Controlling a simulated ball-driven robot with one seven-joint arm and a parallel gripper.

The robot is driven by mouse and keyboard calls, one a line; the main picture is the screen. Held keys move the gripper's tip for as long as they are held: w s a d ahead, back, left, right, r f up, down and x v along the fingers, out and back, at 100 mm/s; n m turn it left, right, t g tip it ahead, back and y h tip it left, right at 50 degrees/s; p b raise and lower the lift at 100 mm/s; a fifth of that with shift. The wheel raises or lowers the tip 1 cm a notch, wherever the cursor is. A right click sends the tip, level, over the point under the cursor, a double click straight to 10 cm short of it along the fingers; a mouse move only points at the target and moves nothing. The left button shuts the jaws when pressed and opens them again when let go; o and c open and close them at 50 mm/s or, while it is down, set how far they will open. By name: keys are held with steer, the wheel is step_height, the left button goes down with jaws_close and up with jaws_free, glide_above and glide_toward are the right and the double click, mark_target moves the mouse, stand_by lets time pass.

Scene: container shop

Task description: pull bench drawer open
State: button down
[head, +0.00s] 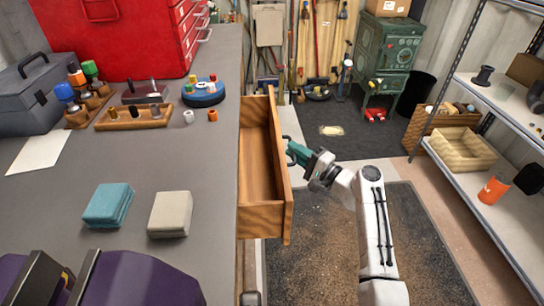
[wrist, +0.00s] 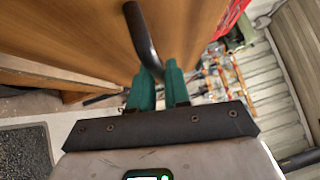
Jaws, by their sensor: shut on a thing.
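The bench drawer (head: 263,170) is a wooden box that stands pulled out from the right side of the grey bench (head: 130,200). Its inside looks empty. My gripper (head: 290,152) is at the outer face of the drawer front, with its green fingers at the dark handle. In the wrist view the dark curved handle (wrist: 141,35) runs down from the wooden drawer front (wrist: 75,35) to between the green fingers of my gripper (wrist: 157,78), which are shut on it. Part of the handle is hidden by the fingers.
The bench top holds a teal block (head: 108,206), a pale block (head: 170,214), a blue round holder (head: 204,94) and a red tool chest (head: 125,38). A metal shelf (head: 480,190) stands at the right. Dark mats (head: 425,250) cover the floor between.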

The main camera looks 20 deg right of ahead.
steer(key=s+d+b, duration=0.3)
steer(key=d, duration=0.8)
steer(key=s+d+b, duration=0.4)
steer(key=d, duration=0.7)
steer(key=shift+s+d+f, duration=0.15)
steer(key=shift+s+d, duration=0.05)
steer(key=shift+d, duration=0.1)
steer(key=c, duration=1.2)
jaws_free()
steer(key=shift+o, duration=0.2)
steer(key=v, duration=1)
steer(key=shift+s, duration=0.4)
steer(key=shift+d+f, duration=0.1)
steer(key=shift+d, duration=0.05)
